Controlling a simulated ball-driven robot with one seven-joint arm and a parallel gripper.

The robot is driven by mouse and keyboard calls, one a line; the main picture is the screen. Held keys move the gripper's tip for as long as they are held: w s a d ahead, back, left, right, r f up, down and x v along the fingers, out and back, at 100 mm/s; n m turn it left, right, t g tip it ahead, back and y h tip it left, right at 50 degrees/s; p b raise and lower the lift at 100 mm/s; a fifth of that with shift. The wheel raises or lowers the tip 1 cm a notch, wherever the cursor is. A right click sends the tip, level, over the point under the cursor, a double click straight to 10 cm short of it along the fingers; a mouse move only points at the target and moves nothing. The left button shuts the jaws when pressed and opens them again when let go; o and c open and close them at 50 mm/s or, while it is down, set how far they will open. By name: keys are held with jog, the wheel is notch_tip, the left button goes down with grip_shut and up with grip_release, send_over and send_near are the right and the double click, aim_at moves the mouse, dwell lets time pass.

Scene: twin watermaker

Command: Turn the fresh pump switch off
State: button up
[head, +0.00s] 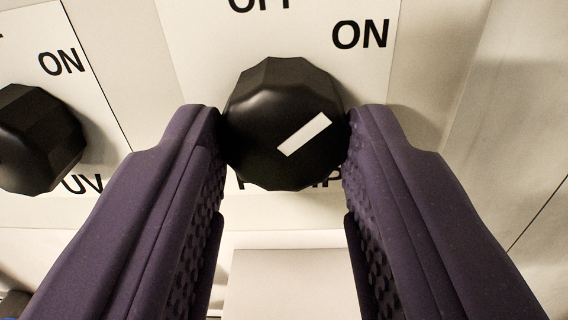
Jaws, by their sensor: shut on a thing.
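The pump switch is a black faceted knob (268,100) on a white label plate (205,50) in the middle of the head view. A white pointer mark on the knob slants up and right, towards the word ON. The word OFF is above the knob, cut by the top edge. The lettering below is mostly hidden by the knob and fingers; only its ends show. My gripper (284,125) has its two purple fingers on the left and right sides of the knob, with the fingertips touching it.
A second black knob (38,138), with ON and UV lettering, sits on its own plate to the left, near my left finger. The panel (430,60) right of the label plate is bare. A pale flat surface (285,285) shows below between the fingers.

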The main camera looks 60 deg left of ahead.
jog(key=n+b, duration=0.1)
jog(key=b, duration=0.1)
jog(key=n+b, duration=0.2)
jog(key=b, duration=0.1)
jog(key=n+b, duration=0.2)
jog(key=shift+f+b, duration=0.25)
jog(key=shift+b, duration=0.05)
jog(key=n+b, duration=0.4)
jog(key=shift+r+n+h+b, duration=0.2)
jog(key=shift+n+h+b, duration=0.1)
jog(key=shift+r, duration=0.1)
jog(key=o, duration=1.1)
jog(key=shift+c, duration=0.2)
jog(key=p+v, duration=0.1)
jog(key=v, duration=0.6)
jog(key=shift+s+d, duration=0.2)
jog(key=shift+d, duration=0.15)
